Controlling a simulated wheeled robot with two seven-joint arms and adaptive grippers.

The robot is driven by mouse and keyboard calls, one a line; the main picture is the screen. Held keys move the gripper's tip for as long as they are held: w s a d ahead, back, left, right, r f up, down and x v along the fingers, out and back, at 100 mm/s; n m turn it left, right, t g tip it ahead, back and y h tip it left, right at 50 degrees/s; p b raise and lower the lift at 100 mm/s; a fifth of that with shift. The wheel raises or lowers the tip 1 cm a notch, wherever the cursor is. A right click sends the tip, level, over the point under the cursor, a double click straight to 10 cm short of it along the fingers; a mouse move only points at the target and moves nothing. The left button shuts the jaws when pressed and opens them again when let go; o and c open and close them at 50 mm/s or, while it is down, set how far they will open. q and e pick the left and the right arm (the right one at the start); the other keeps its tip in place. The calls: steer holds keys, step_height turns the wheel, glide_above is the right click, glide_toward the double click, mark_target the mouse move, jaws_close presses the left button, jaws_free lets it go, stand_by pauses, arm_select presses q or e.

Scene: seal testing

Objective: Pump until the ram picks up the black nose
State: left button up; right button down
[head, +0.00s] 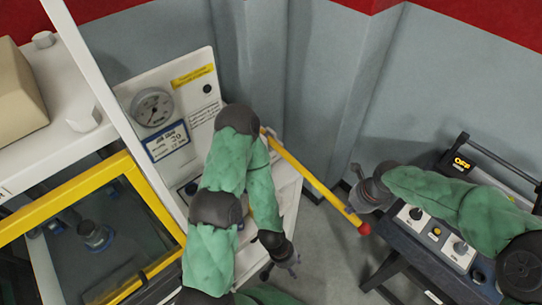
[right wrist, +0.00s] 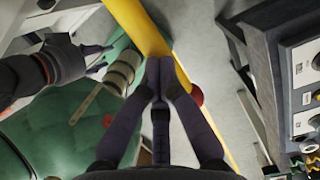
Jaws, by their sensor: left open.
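The yellow pump handle (head: 310,177) slants down to the right from the white pump panel and ends in a red knob (head: 364,229). My right gripper (head: 357,197) is beside its outer end. In the right wrist view its fingers (right wrist: 160,68) are together, with the handle (right wrist: 143,27) passing behind the tips; no grip around it shows. My left gripper (head: 291,263) is open and empty, low beside the white cabinet. A round metal part (head: 95,236) shows dimly behind the yellow-framed window. I cannot make out the ram or the black nose for certain.
A pressure gauge (head: 152,107) and a blue-edged label (head: 167,142) are on the panel; the needle is too small to read. The yellow window frame (head: 62,206) is at left. A dark bench with a control box (head: 436,237) stands at right. Bare floor lies between.

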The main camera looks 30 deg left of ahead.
steer(key=shift+f+b, duration=0.55)
steer(key=shift+f, duration=0.3)
step_height(320, 180, up, 14)
steer(key=p, duration=0.8)
steer(key=shift+a+f+p, duration=0.2)
steer(key=shift+a+p, duration=0.05)
steer(key=shift+p, duration=0.05)
